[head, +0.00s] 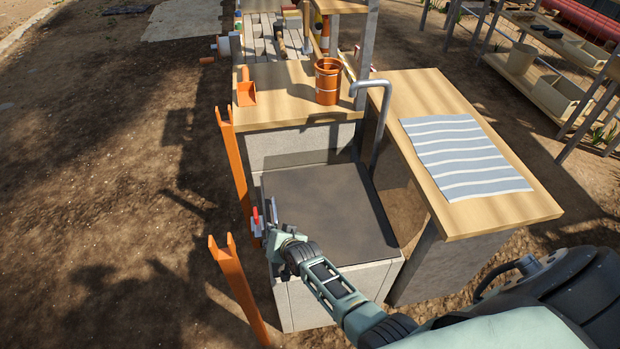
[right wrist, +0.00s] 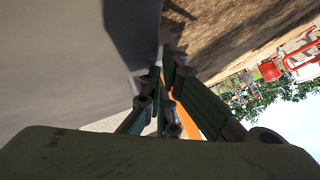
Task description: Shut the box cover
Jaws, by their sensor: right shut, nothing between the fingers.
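The box (head: 345,285) is a light grey block low in the middle of the head view. A dark grey panel (head: 325,205) spans its top and looks level; I cannot tell if it is fully flush with the rim. My right gripper (head: 273,213) is shut and empty at the panel's left edge; contact is unclear. In the right wrist view its fingers (right wrist: 163,88) point along a large grey surface (right wrist: 75,65). My left gripper is not in view.
Two orange posts (head: 235,285) stand left of the box, beside a small red-handled fitting (head: 256,222). A wooden counter (head: 290,90) with an orange bucket (head: 328,82) is behind. A wooden table (head: 505,215) with a striped cloth (head: 463,157) stands right. Bare ground lies left.

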